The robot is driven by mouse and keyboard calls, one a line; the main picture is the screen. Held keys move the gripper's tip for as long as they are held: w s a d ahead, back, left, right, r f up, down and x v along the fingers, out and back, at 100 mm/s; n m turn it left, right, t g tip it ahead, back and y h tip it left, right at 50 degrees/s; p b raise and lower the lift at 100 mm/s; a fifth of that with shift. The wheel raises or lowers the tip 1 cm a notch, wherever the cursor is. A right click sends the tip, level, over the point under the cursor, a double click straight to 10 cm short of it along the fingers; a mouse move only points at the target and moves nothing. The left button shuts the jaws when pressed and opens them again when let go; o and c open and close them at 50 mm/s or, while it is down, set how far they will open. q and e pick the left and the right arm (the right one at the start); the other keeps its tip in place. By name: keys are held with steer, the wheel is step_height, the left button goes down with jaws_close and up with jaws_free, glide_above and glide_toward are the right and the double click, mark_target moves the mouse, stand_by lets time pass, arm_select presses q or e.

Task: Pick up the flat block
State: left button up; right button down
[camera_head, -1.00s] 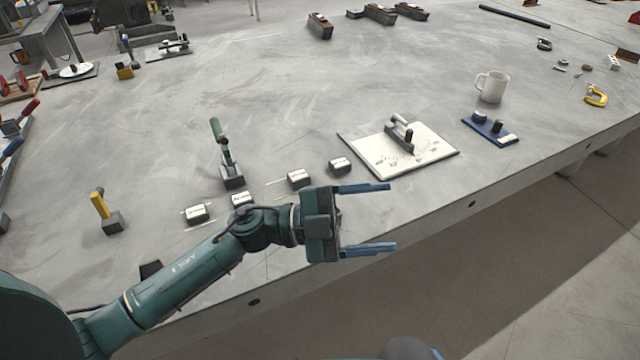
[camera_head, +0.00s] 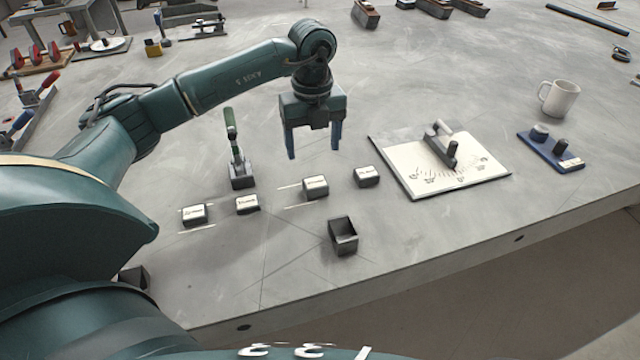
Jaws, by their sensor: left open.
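Several small dark blocks with white labelled tops sit in a slanting row on the grey table: one at the left (camera_head: 194,215), one beside it (camera_head: 247,204), one in the middle (camera_head: 315,187) and one at the right (camera_head: 367,177). I cannot tell for sure which is the flat block; the labels are too small to read. My left gripper (camera_head: 313,153) is open and empty, its blue fingers pointing down. In the picture it is just above the middle block, apart from it. My right gripper is out of view.
A green-handled clamp (camera_head: 238,165) stands behind the row. A dark open-topped box (camera_head: 343,235) stands in front. A white board (camera_head: 410,184) with a grey-handled tool, a blue plate (camera_head: 545,150) and a white mug (camera_head: 558,98) are to the right. The table's front edge slopes up rightward.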

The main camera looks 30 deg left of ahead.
mark_target(316, 182)
arm_select(q)
step_height(316, 182, down, 10)
steer(key=shift+d+r, duration=0.15)
steer(key=shift+r, duration=0.1)
stand_by(0.3)
steer(key=shift+w, duration=0.1)
steer(key=c, duration=1.4)
